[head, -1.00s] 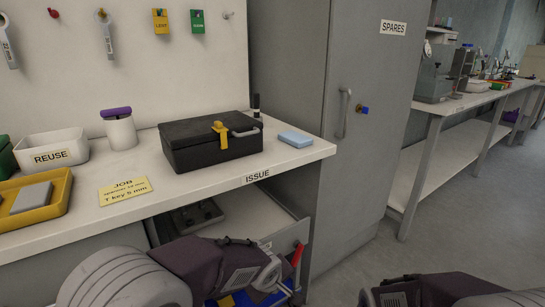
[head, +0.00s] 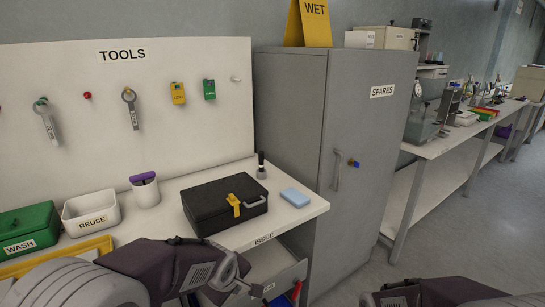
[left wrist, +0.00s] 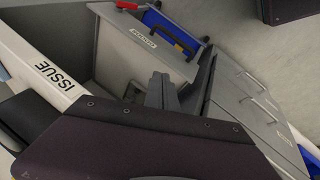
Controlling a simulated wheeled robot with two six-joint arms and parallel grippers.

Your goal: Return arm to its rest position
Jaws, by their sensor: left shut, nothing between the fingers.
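My left arm comes in from the lower left in the head view. Its gripper (head: 236,283) is in front of the bench, by the open drawer under the ISSUE label. It is shut and empty. In the left wrist view the gripper's grey fingers (left wrist: 180,92) show near the open drawer (left wrist: 130,48), with the ISSUE bench edge at left. My right forearm (head: 430,292) shows at the bottom right of the head view; its fingers are out of frame.
A grey SPARES cabinet (head: 350,130) stands to the right. Open floor lies beyond it.

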